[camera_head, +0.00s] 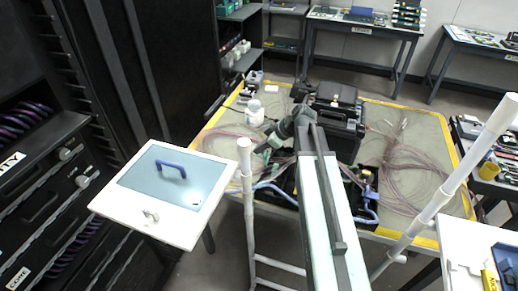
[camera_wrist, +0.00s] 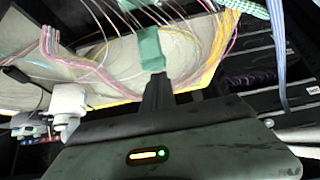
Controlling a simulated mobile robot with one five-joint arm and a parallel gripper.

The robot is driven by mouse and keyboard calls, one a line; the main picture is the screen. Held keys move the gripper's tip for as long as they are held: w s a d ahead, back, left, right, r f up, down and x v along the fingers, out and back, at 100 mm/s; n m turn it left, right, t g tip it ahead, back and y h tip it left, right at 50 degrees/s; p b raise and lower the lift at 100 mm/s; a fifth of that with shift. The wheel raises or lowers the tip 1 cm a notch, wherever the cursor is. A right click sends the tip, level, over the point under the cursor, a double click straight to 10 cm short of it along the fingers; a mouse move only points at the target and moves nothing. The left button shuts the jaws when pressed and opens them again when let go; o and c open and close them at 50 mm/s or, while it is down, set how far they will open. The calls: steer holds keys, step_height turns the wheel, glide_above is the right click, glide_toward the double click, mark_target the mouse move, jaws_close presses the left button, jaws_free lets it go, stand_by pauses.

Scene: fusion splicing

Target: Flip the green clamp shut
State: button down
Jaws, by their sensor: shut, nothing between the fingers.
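A green piece that looks like the green clamp (camera_wrist: 151,50) shows in the wrist view, straight ahead of my gripper (camera_wrist: 156,78). The dark fingers are shut with nothing between them. Their tips are at or just short of the lower end of the green piece; I cannot tell whether they touch. I cannot tell whether the clamp is open or closed. In the head view my gripper (camera_head: 263,147) is at the end of the arm, low over the left half of the yellow-edged table (camera_head: 422,128). The clamp cannot be made out there.
Loose pink fibres (camera_wrist: 105,65) cross the space around the fingers. A white bottle (camera_head: 254,114) stands on the table, also at left in the wrist view (camera_wrist: 68,104). A black case (camera_head: 337,118) stands behind my arm. A white side table (camera_head: 175,231) is at left.

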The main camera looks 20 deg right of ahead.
steer(key=shift+r, duration=0.1)
steer(key=shift+r+p, duration=0.7)
steer(key=shift+p, duration=0.1)
steer(key=shift+a, duration=0.1)
steer(key=shift+w+a, duration=0.2)
step_height(320, 180, up, 10)
steer(key=p, duration=0.9)
steer(key=shift+f, duration=0.2)
steer(key=shift+d+f, duration=0.1)
